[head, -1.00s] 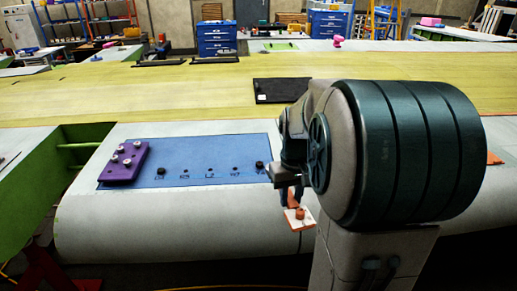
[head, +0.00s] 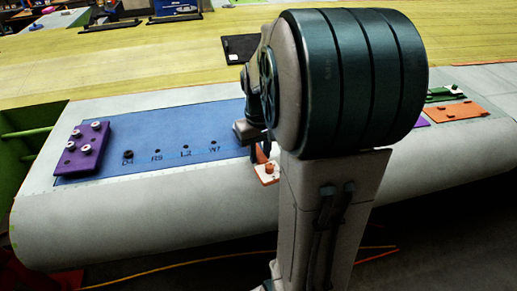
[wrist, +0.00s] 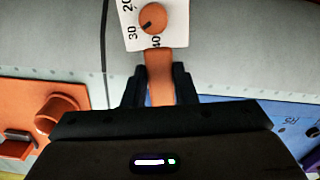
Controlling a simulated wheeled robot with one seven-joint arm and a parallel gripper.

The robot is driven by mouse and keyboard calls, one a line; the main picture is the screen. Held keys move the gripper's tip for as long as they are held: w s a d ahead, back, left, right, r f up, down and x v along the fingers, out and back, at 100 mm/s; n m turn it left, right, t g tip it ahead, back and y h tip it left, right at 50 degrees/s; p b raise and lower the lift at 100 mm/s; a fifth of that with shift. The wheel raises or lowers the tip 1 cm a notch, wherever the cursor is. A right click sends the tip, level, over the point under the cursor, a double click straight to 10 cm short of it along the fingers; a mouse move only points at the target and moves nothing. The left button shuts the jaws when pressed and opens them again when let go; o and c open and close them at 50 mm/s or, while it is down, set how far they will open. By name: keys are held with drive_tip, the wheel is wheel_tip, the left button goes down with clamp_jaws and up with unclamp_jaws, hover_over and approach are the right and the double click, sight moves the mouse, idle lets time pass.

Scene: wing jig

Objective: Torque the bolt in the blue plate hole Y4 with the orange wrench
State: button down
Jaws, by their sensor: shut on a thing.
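The blue plate (head: 150,130) lies on the grey wing surface, with a row of labelled holes. A dark bolt or fitting (head: 127,155) stands in its leftmost hole; the other holes in view look empty. I cannot make out a Y4 label; my arm hides the plate's right part. My gripper (wrist: 160,85) is shut on the orange wrench (wrist: 159,68), whose white dial head with an orange knob points away from the wrist. In the head view the wrench's dial end (head: 266,174) hangs just off the plate's lower right edge, over the wing's curved front.
A purple block (head: 85,145) with several bolts sits on the plate's left end. To the right of my arm are an orange plate (head: 455,111), a green piece (head: 445,94) and a purple piece (head: 421,121). A black mat (head: 239,47) lies on the yellow surface behind.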

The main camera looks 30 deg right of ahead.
drive_tip(key=shift+f, duration=0.45)
drive_tip(key=shift+s+f+b, duration=0.1)
drive_tip(key=shift+f+b, duration=0.05)
drive_tip(key=shift+b, duration=0.15)
drive_tip(key=shift+f+b, duration=0.5)
drive_tip(key=shift+f, duration=0.15)
drive_tip(key=shift+w+a+f+m, duration=0.1)
drive_tip(key=shift+w+a+m, duration=0.05)
drive_tip(key=shift+a+m, duration=0.55)
drive_tip(key=shift+w+a+m, duration=0.1)
drive_tip(key=shift+a+m, duration=0.4)
drive_tip(key=shift+a, duration=0.3)
drive_tip(key=shift+w+a+f+m, duration=0.1)
drive_tip(key=shift+w+a+m, duration=0.2)
drive_tip(key=shift+a+m, duration=0.35)
drive_tip(key=shift+w+a+f+m, duration=0.1)
drive_tip(key=shift+w+a+m, duration=0.2)
drive_tip(key=shift+a+m, duration=0.35)
drive_tip(key=shift+w+a+m+p, duration=0.15)
drive_tip(key=shift+w+a+m, duration=0.25)
drive_tip(key=shift+a+m, duration=0.2)
drive_tip(key=shift+w+a+m+p, duration=0.15)
drive_tip(key=shift+w+a+m, duration=0.3)
drive_tip(key=shift+a, duration=0.2)
